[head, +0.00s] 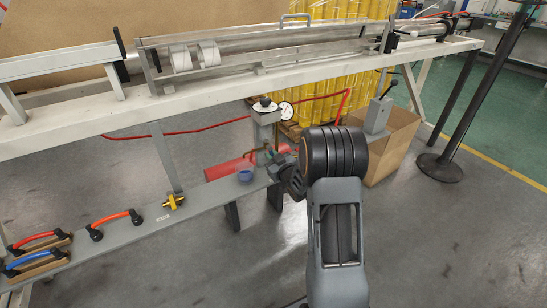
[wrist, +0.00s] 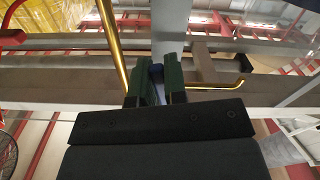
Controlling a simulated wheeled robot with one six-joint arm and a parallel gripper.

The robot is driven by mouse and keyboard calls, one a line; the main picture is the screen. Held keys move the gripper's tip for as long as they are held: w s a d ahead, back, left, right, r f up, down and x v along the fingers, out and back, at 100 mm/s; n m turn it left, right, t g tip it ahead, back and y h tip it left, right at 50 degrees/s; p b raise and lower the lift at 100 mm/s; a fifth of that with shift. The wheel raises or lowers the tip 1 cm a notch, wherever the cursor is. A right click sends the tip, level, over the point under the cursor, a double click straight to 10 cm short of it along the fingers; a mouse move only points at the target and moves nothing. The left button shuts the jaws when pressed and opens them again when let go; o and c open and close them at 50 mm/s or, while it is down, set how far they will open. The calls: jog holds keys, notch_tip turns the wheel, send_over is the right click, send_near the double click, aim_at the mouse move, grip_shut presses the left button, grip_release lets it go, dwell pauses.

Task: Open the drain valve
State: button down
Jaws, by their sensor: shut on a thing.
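My gripper (head: 283,168) is at the grey post with a round gauge (head: 285,110), its fingertips largely hidden behind my wrist in the head view. In the wrist view my gripper (wrist: 159,82) has its two green-faced fingers close together on a narrow blue piece (wrist: 156,70), which looks like the drain valve's handle. Only a small part of it shows between the fingers, so its angle is hard to tell. A brass pipe (wrist: 112,42) passes just left of the fingers. A hooked brass end (wrist: 225,85) shows to their right.
The grey lower shelf (head: 130,235) carries a blue cup-like part (head: 245,175), a yellow fitting (head: 172,202) and several coloured handles. A long white bench (head: 230,85) crosses above. A cardboard box (head: 393,150) stands right of my arm.

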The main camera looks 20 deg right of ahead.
jog(key=shift+a+m, duration=0.1)
jog(key=shift+m, duration=0.3)
jog(key=c, duration=1.2)
grip_release()
jog(key=shift+o, duration=0.2)
jog(key=shift+s, duration=0.1)
jog(key=s+d+p, duration=0.1)
jog(key=s+p, duration=0.1)
jog(key=s, duration=1.1)
jog(key=shift+s+d, duration=0.25)
jog(key=shift+s, duration=0.05)
